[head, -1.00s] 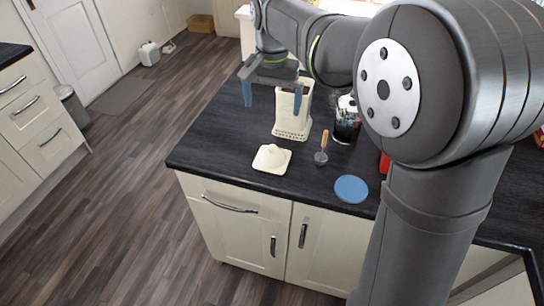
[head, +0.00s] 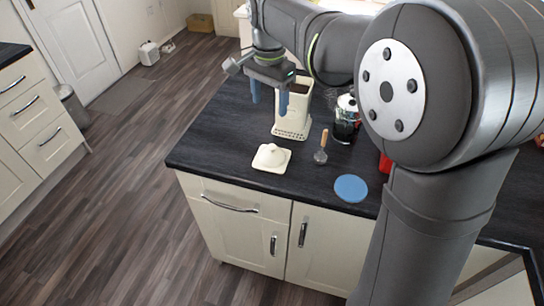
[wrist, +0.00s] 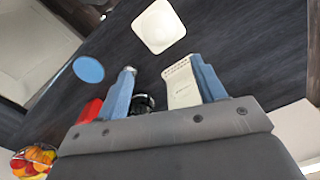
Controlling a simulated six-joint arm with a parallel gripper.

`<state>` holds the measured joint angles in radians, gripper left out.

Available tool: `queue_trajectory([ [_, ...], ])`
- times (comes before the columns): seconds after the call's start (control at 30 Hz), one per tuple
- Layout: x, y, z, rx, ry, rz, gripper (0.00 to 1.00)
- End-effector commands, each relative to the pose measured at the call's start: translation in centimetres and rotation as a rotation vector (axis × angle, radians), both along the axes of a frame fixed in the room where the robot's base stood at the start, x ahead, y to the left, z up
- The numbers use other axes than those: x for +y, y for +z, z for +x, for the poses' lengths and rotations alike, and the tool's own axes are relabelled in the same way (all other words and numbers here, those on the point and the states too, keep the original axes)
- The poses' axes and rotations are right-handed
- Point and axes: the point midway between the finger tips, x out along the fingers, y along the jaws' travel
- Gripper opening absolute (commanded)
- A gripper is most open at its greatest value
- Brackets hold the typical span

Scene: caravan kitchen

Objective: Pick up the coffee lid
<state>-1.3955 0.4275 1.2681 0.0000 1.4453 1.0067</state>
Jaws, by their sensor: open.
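The coffee lid (head: 271,158) is a cream, square lid with a raised round knob. It lies on the dark worktop near its front left corner; it also shows in the wrist view (wrist: 159,27). My gripper (head: 269,98) is open and empty, its two blue fingers pointing down. It is above the worktop, farther back than the lid and apart from it. A cream canister (head: 293,112) stands upright behind the lid, close to my gripper in the head view, with its top open. In the wrist view the canister (wrist: 182,86) appears between my fingers (wrist: 165,84).
A wooden-handled tool (head: 322,148) stands right of the lid. A glass and metal coffee press (head: 346,120) is behind it. A blue disc (head: 351,188) lies near the front edge. A red item (head: 385,163) is partly hidden by my arm. The wrist view shows a fruit bowl (wrist: 33,160).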

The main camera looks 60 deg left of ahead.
Motion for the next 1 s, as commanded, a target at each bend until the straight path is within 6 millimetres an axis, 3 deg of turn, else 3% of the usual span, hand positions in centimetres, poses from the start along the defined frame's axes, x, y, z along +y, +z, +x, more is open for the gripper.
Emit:
queue_trajectory([
  [0.4,-0.1,-8.9,0.0,0.001,0.003,-0.004,0.63],
  [0.73,-0.1,-11.7,0.2,0.0,0.003,-0.002,0.63],
  [1.0,-0.2,-15.5,0.6,0.001,0.004,-0.002,0.63],
])
